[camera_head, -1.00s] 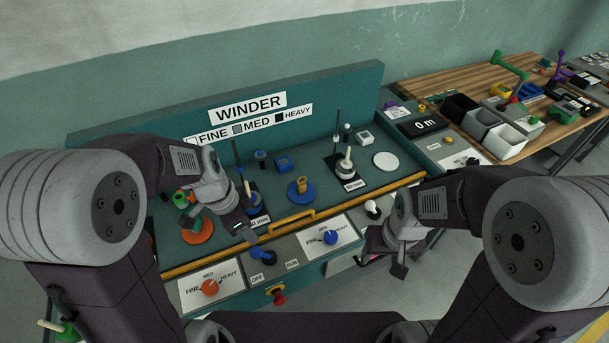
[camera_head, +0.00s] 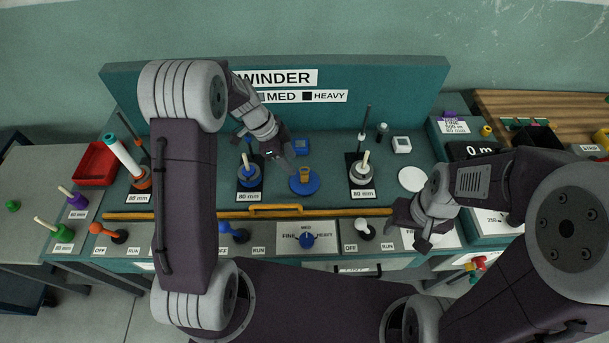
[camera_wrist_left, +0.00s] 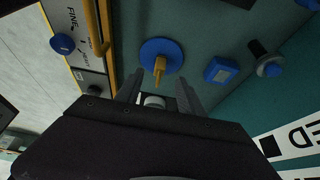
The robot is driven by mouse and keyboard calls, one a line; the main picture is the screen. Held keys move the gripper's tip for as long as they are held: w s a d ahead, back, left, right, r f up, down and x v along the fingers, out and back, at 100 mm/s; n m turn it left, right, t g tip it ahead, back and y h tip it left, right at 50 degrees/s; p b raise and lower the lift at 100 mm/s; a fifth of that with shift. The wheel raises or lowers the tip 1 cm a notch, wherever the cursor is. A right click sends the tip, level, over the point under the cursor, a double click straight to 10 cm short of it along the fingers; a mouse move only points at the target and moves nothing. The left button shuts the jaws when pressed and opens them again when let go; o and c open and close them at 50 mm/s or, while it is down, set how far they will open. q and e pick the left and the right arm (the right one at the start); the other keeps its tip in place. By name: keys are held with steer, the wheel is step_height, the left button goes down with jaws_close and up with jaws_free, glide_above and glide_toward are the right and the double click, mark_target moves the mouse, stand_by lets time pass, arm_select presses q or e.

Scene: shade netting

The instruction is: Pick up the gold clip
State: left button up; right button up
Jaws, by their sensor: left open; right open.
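The gold clip (camera_head: 305,174) stands on a round blue disc (camera_head: 304,187) in the middle of the winder bench. In the left wrist view the clip (camera_wrist_left: 159,67) shows beyond my fingertips, on its blue disc (camera_wrist_left: 150,47). My left gripper (camera_head: 286,163) is open and empty, just left of and behind the clip in the head view; it also shows in the left wrist view (camera_wrist_left: 158,92). It is not around the clip. My right gripper (camera_head: 424,238) is open and empty over the bench's front right edge, well away from the clip.
A spindle on an 80 mm plate (camera_head: 249,176) stands left of the clip, and another spindle (camera_head: 361,175) to its right. A small blue block (camera_head: 301,146) sits behind. A yellow bar (camera_head: 275,211) runs along the front, above knobs and levers. A white disc (camera_head: 412,179) lies at right.

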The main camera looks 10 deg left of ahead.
mark_target(302, 172)
arm_select(q)
steer(key=x, duration=0.4)
steer(key=shift+w+d+r, duration=0.15)
steer(key=shift+d+r, duration=0.05)
steer(key=shift+d, duration=0.1)
steer(key=x, duration=0.4)
steer(key=shift+f+p, duration=0.15)
steer(key=shift+p, duration=0.25)
steer(key=shift+d+f, duration=0.25)
steer(key=shift+f, duration=0.1)
jaws_close()
